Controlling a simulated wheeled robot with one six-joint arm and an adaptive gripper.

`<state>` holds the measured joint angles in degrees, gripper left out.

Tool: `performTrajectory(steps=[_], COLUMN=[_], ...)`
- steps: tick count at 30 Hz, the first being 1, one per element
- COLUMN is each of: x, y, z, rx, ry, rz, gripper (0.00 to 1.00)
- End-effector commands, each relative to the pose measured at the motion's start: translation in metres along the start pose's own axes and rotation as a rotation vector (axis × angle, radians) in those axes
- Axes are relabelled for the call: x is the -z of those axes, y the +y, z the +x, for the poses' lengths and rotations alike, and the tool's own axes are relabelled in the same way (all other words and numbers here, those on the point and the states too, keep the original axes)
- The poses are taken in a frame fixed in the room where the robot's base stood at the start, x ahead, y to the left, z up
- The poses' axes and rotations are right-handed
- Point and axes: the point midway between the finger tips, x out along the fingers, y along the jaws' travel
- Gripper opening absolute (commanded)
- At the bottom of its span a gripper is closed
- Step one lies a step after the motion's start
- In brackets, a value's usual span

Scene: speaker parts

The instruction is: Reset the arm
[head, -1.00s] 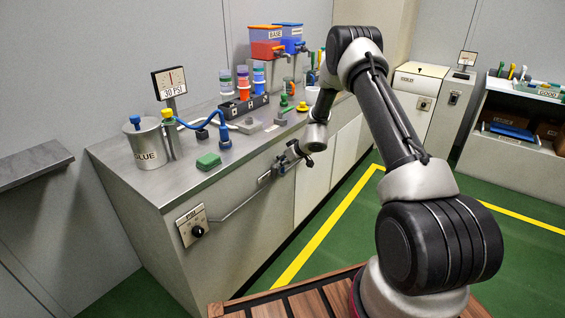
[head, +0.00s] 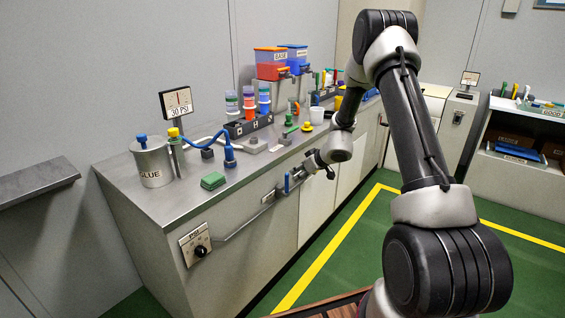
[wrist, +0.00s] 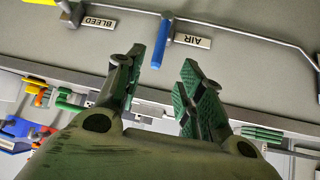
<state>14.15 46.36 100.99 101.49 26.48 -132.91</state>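My gripper (head: 309,171) is in front of the counter's front panel, close to the blue handle of the air valve (head: 287,182). In the wrist view my gripper (wrist: 163,75) is open, with a clear gap between its dark green fingers. The blue air valve handle (wrist: 164,32) shows beyond the fingertips, beside the AIR label (wrist: 192,40). Nothing is held between the fingers. My arm is bent and reaches out over the floor toward the counter.
The steel counter (head: 170,205) carries a glue pot (head: 153,163), a green block (head: 213,180), bottles and bins. A pipe (head: 240,226) runs along its front from the PSI regulator (head: 195,243). A yellow line (head: 325,250) crosses the green floor. A shelf (head: 515,165) stands right.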

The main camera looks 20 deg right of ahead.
Motion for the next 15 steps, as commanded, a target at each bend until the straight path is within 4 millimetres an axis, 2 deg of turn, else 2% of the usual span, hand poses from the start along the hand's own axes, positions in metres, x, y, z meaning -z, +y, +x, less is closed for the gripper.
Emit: performTrajectory(steps=[5,9,11,13,15], x=[0.000,-0.002,-0.017,-0.042,-0.054], y=[0.000,-0.009,-0.023,-0.044,-0.062], z=[0.000,-0.002,-0.006,-0.017,-0.040], rx=[0.001,0.047,0.097,0.162,0.215], ry=[0.001,-0.001,-0.039,-0.114,-0.189], rz=[0.059,0.282,0.388,0.509,0.607], gripper=[0.38,0.38,0.38,0.38,0.38])
